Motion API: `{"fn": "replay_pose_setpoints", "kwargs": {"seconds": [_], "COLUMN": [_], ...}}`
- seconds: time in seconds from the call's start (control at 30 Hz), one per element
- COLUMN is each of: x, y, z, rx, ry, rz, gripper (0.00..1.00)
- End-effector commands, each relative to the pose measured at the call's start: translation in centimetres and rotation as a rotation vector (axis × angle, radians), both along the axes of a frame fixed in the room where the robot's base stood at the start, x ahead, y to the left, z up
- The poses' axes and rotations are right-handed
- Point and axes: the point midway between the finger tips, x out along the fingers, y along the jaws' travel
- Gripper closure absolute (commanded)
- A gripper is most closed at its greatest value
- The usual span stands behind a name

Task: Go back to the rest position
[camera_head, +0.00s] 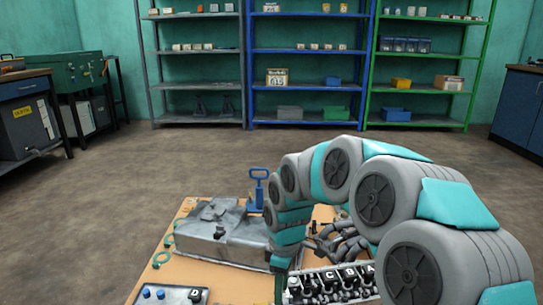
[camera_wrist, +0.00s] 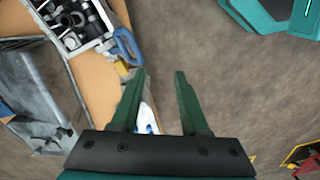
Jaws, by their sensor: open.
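My gripper (camera_wrist: 160,85) shows in the wrist view with its two green fingers apart and nothing between their tips. It is above the edge of a wooden table (camera_wrist: 98,72), with brown floor behind the fingertips. A blue-handled tool (camera_wrist: 127,45) and a small yellow piece (camera_wrist: 122,67) lie near the left finger. A white and blue object (camera_wrist: 147,118) shows beside that finger, partly hidden by it. In the head view my arm arches over the right of the table (camera_head: 190,268), and my gripper is hidden there.
A grey metal part (camera_head: 212,235) covers much of the table. An engine-like block (camera_head: 335,284) with lettered pieces sits at the front, and a control box (camera_head: 170,294) at the front left. A blue jack (camera_head: 257,190) stands behind. Shelves (camera_head: 310,85) line the back wall; floor between is clear.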

Motion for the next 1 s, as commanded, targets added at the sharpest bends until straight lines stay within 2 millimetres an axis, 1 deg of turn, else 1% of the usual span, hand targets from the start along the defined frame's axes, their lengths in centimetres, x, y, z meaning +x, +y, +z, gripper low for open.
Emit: {"fn": "replay_pose_setpoints", "kwargs": {"seconds": [0.03, 0.2, 0.37, 0.4, 0.47, 0.5, 0.7, 0.8, 0.9, 1.0], "x": [-1.5, -6.8, -12.1, -13.5, -15.6, -17.0, -23.8, -26.3, -28.2, -29.1], "y": [-1.0, -4.0, -6.8, -7.4, -8.4, -9.0, -11.4, -12.1, -12.5, -12.7], "z": [1.9, 5.7, 8.4, 8.9, 9.7, 10.2, 11.7, 12.0, 11.9, 11.9], "rx": [-0.005, -0.028, -0.058, -0.068, -0.081, -0.088, -0.131, -0.146, -0.157, -0.163], "ry": [0.002, 0.023, 0.043, 0.049, 0.056, 0.061, 0.088, 0.095, 0.107, 0.112], "rz": [-0.058, -0.268, -0.481, -0.536, -0.622, -0.679, -0.97, -1.09, -1.175, -1.222], "gripper": [0.55, 0.55, 0.55, 0.55, 0.55, 0.55, 0.55, 0.55, 0.55, 0.55]}}
